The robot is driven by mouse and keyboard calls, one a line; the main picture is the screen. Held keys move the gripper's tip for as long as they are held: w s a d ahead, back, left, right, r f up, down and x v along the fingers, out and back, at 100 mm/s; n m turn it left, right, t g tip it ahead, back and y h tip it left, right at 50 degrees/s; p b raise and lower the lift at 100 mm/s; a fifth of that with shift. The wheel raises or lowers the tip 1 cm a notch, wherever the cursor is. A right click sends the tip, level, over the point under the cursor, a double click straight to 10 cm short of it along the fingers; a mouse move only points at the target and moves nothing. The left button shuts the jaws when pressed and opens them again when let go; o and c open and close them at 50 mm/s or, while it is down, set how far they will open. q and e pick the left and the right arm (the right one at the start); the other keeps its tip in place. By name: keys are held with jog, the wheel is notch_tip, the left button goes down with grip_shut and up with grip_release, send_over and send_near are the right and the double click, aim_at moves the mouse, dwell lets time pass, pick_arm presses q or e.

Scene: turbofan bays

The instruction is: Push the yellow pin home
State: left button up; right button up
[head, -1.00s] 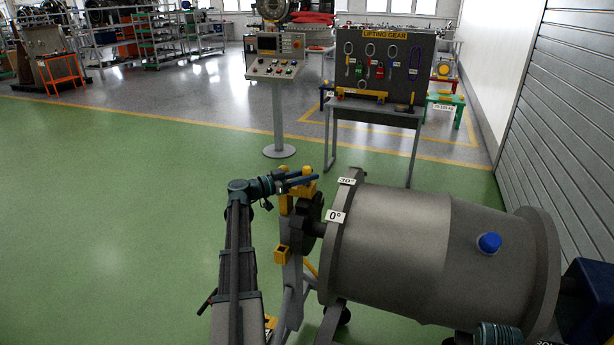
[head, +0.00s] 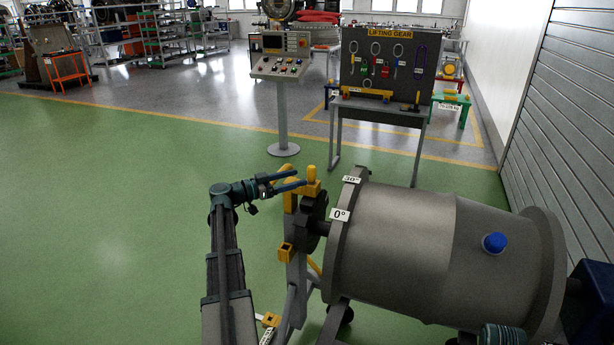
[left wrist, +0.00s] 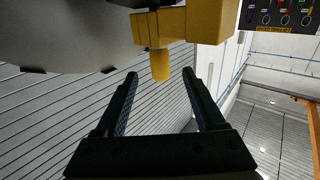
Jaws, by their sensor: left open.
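The yellow pin (head: 311,173) stands upright on a yellow block (head: 309,189) beside the dark hub at the left end of the grey drum. My left gripper (head: 301,178) is open and empty, with its fingers to the left of the pin. In the left wrist view the pin (left wrist: 160,65) sticks out of the yellow block (left wrist: 205,22). It shows between the two open fingertips, with a gap on each side; I cannot tell how far beyond them it is. How deep the pin sits in the block is hidden. My right gripper is not in view.
The grey drum (head: 395,235), with 0° and 30° labels on its flange and a blue cap (head: 494,243), fills the lower right. A control pedestal (head: 281,80) and a lifting gear board (head: 385,62) stand behind. Green floor at left is clear.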

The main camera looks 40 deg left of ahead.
pick_arm(q)
jog(key=v, duration=0.7)
jog(key=shift+s, duration=0.15)
jog(key=shift+r, duration=0.1)
dwell(0.4)
